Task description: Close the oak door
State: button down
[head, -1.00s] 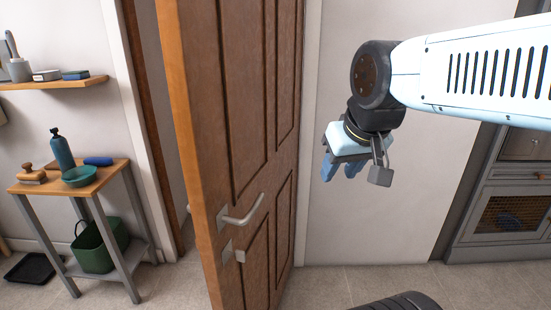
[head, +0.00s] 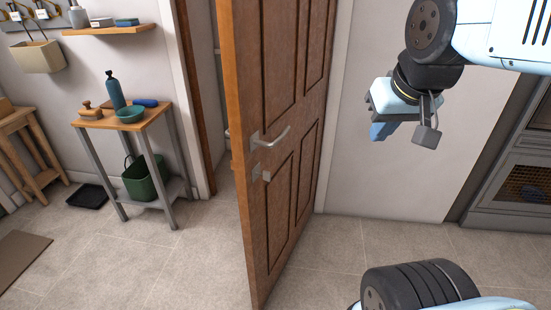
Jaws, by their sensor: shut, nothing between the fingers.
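The oak door (head: 288,110) is brown and panelled, and stands ajar in the middle of the head view. Its free edge points toward me, and a gap to the doorway shows on its left. A silver lever handle (head: 272,138) is on the face turned to me, with a small plate below it. My gripper (head: 381,132) is to the right of the door, in front of the white wall, apart from the door and handle. It is shut and empty, with its blue fingers pointing down.
A small side table (head: 150,118) with a bottle, bowl and brush stands left of the doorway, a green basket (head: 146,178) on its lower shelf. A grey cabinet (head: 505,190) is at the right. Tiled floor (head: 325,255) is clear around the door.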

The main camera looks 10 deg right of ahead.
aim_at(276, 54)
jog(key=u, duration=2.3)
jog(key=i, duration=0.4)
jog(key=u, duration=1.8)
jog(key=i, duration=0.2)
jog(key=z, duration=3.45)
